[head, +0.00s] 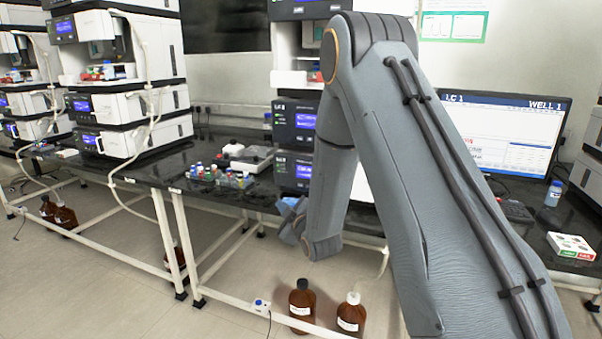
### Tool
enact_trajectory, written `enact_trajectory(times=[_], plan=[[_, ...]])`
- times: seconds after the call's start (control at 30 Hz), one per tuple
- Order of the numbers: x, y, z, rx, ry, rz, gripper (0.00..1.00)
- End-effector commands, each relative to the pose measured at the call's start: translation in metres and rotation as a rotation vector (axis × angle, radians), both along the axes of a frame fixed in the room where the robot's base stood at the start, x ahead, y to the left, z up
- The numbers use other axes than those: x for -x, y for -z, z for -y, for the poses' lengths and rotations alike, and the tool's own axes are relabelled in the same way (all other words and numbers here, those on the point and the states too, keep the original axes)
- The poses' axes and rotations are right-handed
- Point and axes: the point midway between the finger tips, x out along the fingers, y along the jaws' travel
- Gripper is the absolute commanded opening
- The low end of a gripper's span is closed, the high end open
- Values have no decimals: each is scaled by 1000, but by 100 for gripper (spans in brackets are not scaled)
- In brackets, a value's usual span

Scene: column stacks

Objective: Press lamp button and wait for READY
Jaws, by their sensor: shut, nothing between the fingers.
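The middle instrument stack (285,125) stands on the black bench, partly hidden behind my arm. Its dark modules have lit blue displays (305,121); their text is too small to read. I cannot make out a lamp button or the word READY. The monitor (505,140) at the right shows "LC 1" and "WELL 1"; its smaller text is unclear. My gripper (288,218) is shut and empty, small and partly hidden by my own arm, in front of the bench edge below the middle stack.
Another white stack (125,85) stands at the left, with a further one at the far left edge. Small coloured-cap vials (220,176) sit near the bench edge. Brown bottles (302,305) stand below. A bottle (554,193) and a red-green box (571,246) are at the right.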

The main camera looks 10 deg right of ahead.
Motion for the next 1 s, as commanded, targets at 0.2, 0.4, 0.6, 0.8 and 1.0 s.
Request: enact_trajectory(times=[0.2,0.4,0.6,0.8,1.0], plan=[[0,-9,17,20,6,63,0],[0,-9,17,21,6,66,0],[-2,-9,18,20,6,66,0],[-16,-8,28,20,8,67,0],[-38,-7,44,20,8,66,0]])
